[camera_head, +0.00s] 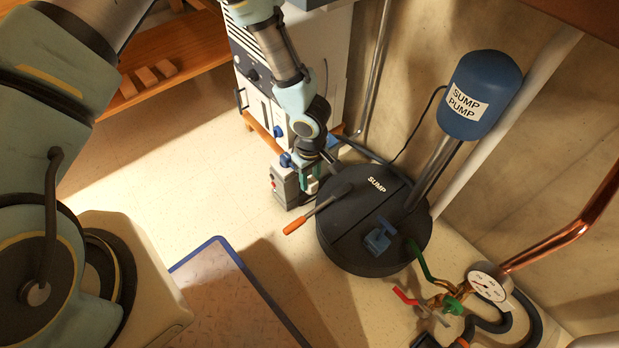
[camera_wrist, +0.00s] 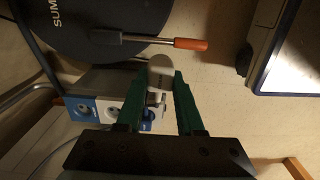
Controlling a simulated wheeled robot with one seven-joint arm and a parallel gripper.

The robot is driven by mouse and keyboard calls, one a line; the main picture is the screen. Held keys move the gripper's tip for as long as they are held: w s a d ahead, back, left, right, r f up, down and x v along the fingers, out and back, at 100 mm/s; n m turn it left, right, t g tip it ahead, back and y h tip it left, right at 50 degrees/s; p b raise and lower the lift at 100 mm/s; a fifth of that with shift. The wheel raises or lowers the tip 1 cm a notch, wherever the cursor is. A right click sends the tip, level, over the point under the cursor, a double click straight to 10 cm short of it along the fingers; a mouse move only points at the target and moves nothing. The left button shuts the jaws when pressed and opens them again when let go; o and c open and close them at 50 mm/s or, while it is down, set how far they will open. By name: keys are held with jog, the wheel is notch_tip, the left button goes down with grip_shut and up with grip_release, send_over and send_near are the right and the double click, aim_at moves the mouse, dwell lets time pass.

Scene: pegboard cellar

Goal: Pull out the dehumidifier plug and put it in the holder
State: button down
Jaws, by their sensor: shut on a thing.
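In the head view the fingers hide most of the plug. A blue bracket-like piece (camera_head: 377,241) sits on the sump lid; I cannot tell if it is the holder.
The round black sump lid (camera_head: 345,235) lies right of my gripper. An orange-handled tool (camera_head: 308,217) sticks out over its edge. A blue sump pump (camera_head: 484,92), a gauge (camera_head: 489,283) and pipes stand to the right. A white cabinet (camera_head: 325,60) stands behind.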

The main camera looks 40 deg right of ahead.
jog(key=w+d+r+b, duration=0.1)
jog(key=w+d, duration=1.2)
jog(key=d, duration=0.4)
jog(key=shift+w+d+r+b, duration=0.25)
jog(key=shift+w+d+b, duration=0.05)
jog(key=shift+d, duration=0.1)
dwell(1.6)
jog(key=shift+f+b, duration=0.95)
jog(key=shift+f, duration=0.55)
jog(key=shift+f+b, duration=0.8)
jog(key=shift+f, duration=0.4)
dwell(1.6)
